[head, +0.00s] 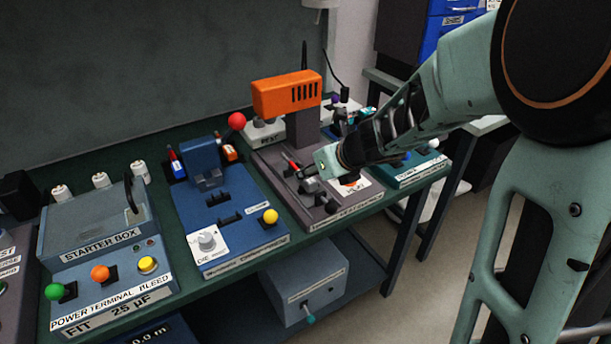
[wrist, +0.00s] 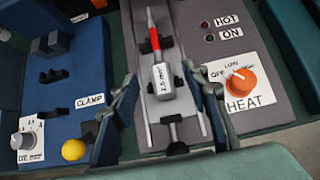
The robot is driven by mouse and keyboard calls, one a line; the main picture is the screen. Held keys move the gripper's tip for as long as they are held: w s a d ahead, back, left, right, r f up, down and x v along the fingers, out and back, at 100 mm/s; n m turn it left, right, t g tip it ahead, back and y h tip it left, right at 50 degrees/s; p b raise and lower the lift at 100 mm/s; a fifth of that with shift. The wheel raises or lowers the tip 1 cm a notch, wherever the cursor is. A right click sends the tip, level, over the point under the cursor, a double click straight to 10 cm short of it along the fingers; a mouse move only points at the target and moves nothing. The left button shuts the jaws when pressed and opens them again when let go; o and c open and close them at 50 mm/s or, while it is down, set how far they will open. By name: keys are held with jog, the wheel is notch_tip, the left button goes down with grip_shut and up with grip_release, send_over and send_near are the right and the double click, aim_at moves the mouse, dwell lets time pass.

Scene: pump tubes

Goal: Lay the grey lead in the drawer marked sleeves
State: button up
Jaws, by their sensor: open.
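The grey lead (wrist: 163,80) lies along the rail of the grey heating station in the wrist view. It has a pale grey block marked 2.5 mm², a red section above it and a thin grey tip beyond. My gripper (wrist: 161,78) is open, with one dark finger on each side of the block and gaps between. In the head view my gripper (head: 308,173) is low over the same station, and the lead's red part (head: 293,164) shows beside it. I cannot read any drawer label as sleeves; a blue cabinet (head: 437,30) with a small label stands at the upper right.
The heating station (head: 318,217) carries an orange heater head (head: 287,93) above, and a HEAT knob (wrist: 241,80) shows in the wrist view. A blue clamp station (head: 227,205) with a yellow ball knob stands to its left. A teal station (head: 421,170) stands to its right.

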aim_at(297, 169)
jog(key=b+x, duration=0.1)
jog(key=x, duration=0.3)
jog(key=shift+w+a+f, duration=0.1)
jog(key=shift+a+f, duration=0.05)
jog(key=shift+c, duration=0.4)
grip_shut()
jog(key=shift+r, duration=0.2)
